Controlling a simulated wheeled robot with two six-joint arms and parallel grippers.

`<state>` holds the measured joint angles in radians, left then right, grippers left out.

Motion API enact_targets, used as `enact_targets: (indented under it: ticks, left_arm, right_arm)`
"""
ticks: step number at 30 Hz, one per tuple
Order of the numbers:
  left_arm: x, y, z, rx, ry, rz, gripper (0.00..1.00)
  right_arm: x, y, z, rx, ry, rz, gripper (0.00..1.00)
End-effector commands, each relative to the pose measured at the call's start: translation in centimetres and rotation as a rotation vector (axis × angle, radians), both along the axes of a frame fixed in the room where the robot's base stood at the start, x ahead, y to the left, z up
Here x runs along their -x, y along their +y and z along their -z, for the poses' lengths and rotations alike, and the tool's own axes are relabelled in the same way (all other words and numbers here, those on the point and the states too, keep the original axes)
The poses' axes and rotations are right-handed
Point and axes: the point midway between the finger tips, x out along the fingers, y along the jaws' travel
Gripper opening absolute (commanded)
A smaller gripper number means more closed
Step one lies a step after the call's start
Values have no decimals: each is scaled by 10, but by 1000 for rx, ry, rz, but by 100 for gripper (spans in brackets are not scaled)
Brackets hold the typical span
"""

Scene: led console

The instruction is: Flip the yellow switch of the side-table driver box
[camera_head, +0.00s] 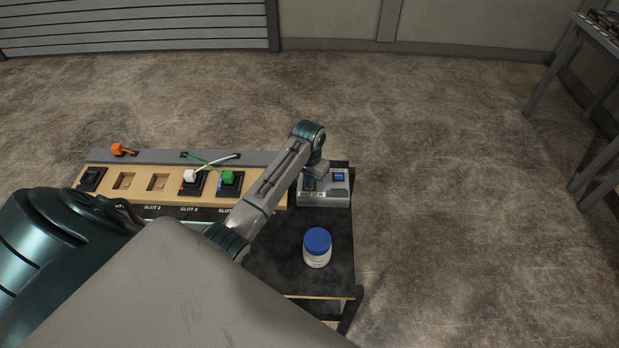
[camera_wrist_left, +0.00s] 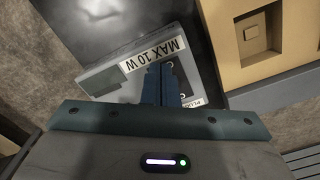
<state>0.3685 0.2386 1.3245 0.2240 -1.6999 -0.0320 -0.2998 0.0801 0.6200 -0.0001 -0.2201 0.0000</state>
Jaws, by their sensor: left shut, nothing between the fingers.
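The driver box (camera_head: 325,199) is a small grey box at the back right of the dark side table (camera_head: 334,232). In the left wrist view the driver box (camera_wrist_left: 103,82) shows a white "MAX 10 W" label and part of another label. My left gripper (camera_head: 318,184) reaches down over the left part of the box; its fingers (camera_wrist_left: 160,84) are shut and empty. They cover part of the box top, and I see no yellow switch in either view. I cannot tell whether the fingertips touch the box. My right gripper is not in view.
A white jar with a blue lid (camera_head: 317,248) stands in front of the box. Clear floor lies to the right.

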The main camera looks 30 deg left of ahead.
Motion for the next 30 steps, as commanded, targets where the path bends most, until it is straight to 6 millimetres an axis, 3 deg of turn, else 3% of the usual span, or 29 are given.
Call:
enact_targets:
  ticks: [30]
  left_arm:
    - [-20, 13, 0, 0, -1, 0, 0]
  right_arm:
    - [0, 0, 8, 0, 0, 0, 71]
